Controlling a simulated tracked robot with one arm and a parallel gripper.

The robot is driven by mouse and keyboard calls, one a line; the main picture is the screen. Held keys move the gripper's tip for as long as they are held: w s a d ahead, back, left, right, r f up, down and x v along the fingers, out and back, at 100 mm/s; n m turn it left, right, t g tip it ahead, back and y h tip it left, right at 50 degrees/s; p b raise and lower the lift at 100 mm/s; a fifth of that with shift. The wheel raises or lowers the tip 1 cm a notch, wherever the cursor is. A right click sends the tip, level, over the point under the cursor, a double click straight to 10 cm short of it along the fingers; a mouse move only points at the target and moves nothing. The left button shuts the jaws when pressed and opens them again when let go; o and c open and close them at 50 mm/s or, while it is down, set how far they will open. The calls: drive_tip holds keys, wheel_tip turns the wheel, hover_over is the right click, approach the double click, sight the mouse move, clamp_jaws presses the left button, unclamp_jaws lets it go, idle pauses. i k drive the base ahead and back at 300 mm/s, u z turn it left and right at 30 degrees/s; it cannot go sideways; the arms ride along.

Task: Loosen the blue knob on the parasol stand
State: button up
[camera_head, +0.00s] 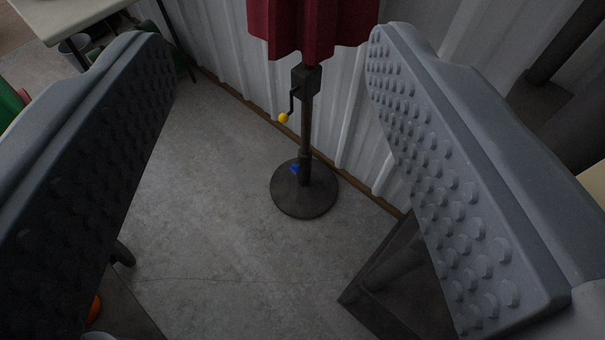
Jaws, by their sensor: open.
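The parasol stand stands upright on the floor beyond my gripper, with a round dark base (304,203) and a dark pole (306,130). The small blue knob (295,169) is on the left side of the lower pole, just above the base. A crank with a yellow knob (283,118) hangs from a dark housing higher on the pole. The folded red parasol cloth (312,25) is above it, cut off by the top edge. My gripper (268,45) is open and empty. Its two studded jaws frame the stand at a distance and touch nothing.
A corrugated light wall (228,50) runs close behind the stand. A table (62,12) stands at the upper left with a bucket (75,44) by it. Dark framework (395,275) is at the lower right. The concrete floor (215,215) before the stand is clear.

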sight(295, 169)
drive_tip(key=u, duration=0.5)
drive_tip(key=i, duration=1.4)
drive_tip(key=u, duration=0.25)
